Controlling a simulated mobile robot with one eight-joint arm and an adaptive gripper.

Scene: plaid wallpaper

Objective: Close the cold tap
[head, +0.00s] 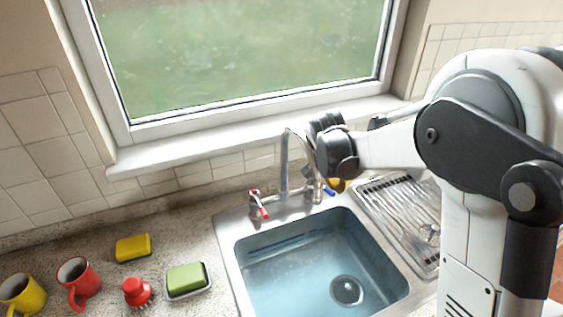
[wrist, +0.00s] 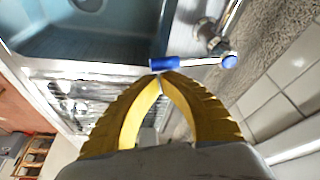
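The cold tap's blue lever (head: 329,191) is at the right of the chrome faucet (head: 284,165), behind the sink. The red lever (head: 259,204) is on the left. In the wrist view, the blue lever end (wrist: 164,64) lies just beyond my yellow fingertips, and a second blue part (wrist: 229,61) is beside the metal tap body (wrist: 208,36). My gripper (wrist: 163,78) has its fingertips together with nothing visible between them. I cannot tell whether they touch the lever. In the head view, my wrist hides most of the gripper (head: 337,185).
The sink basin (head: 300,262) lies in front of the faucet, with a ribbed drainboard (head: 398,215) on its right. The window sill (head: 215,142) and tiled wall are close behind. A yellow sponge (head: 133,248), a green sponge (head: 186,278), a red brush (head: 136,291) and mugs (head: 80,282) stand left.

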